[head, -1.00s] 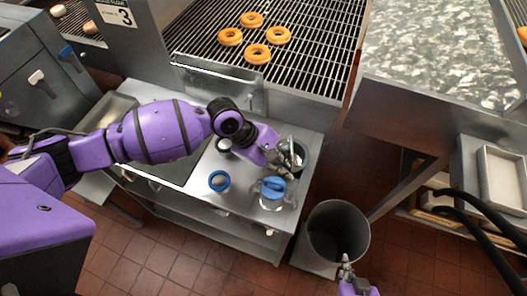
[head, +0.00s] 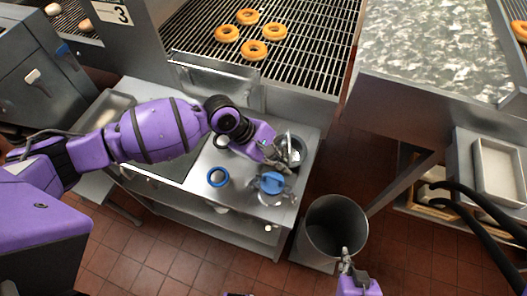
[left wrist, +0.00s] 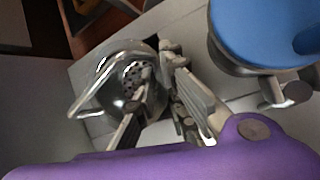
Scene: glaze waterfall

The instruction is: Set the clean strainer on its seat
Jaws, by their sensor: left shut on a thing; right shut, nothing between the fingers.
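The strainer (left wrist: 128,75) is a shiny metal cup with a perforated bottom and a wire-like handle. In the head view its metal (head: 291,146) shows at the right end of the steel counter. My left gripper (head: 280,155) is shut on its wall; in the left wrist view the fingers (left wrist: 160,95) straddle the near rim. I cannot tell whether the strainer hangs clear or rests on something; what lies under it is hidden. I cannot make out the seat for certain. My right gripper (head: 345,253) is shut and empty, low beside the bin's near rim.
A blue-topped metal container (head: 271,183) stands just in front of the left gripper, and its blue top (left wrist: 265,30) looms close in the left wrist view. A blue ring (head: 218,176) lies on the counter (head: 243,190). A grey bin (head: 312,240) stands at the counter's right end.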

